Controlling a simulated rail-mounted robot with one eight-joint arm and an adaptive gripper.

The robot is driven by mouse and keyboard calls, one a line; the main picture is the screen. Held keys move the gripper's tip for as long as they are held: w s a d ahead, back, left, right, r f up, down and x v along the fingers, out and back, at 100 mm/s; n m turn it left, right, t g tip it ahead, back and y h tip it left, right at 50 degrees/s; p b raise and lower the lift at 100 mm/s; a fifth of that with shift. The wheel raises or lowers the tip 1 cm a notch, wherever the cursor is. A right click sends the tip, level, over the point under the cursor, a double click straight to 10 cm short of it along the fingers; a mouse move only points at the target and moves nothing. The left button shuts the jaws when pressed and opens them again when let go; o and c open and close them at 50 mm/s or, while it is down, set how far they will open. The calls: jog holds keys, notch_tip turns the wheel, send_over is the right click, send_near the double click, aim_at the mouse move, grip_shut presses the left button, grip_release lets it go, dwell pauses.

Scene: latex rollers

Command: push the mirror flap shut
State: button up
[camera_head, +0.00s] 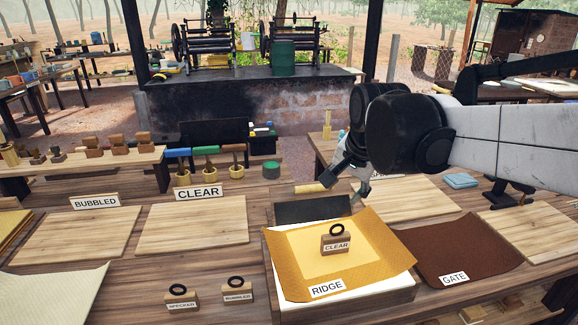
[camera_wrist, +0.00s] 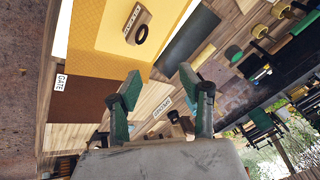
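A dark grey flat panel (camera_head: 312,208), which looks like the mirror flap, sits at the back edge of the white box (camera_head: 345,297). It also shows in the wrist view (camera_wrist: 188,42), up and right of centre; no reflection shows, and I cannot tell its exact tilt. A pale wooden bar (camera_head: 310,188) shows by its back edge. My gripper (camera_wrist: 160,84) is open and empty, its two green-padded fingers spread over the wooden table. In the head view it is at the panel's right, partly hidden by my arm; no contact is visible.
A yellow sheet (camera_head: 375,240) labelled RIDGE covers the box, with a CLEAR stamp (camera_head: 336,241) on it. A brown GATE sheet (camera_head: 455,250) lies to the right. Upright coloured-handled tools (camera_head: 208,160) stand behind left. Bare boards (camera_head: 192,224) lie at left.

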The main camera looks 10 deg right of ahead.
jog(key=w+m+g+p, duration=0.15)
jog(key=w+m, duration=0.35)
jog(key=w, duration=0.6)
jog(key=m+p, duration=0.3)
jog(key=m, duration=0.1)
send_near(315, 186)
jog(key=shift+g, duration=0.25)
jog(key=shift+w+p+x, duration=0.1)
jog(key=shift+p+x, duration=0.1)
jog(key=shift+x, duration=2.25)
jog(key=shift+w+p+x, duration=0.15)
jog(key=shift+p+x, duration=0.05)
jog(key=shift+x, duration=2.25)
grip_shut()
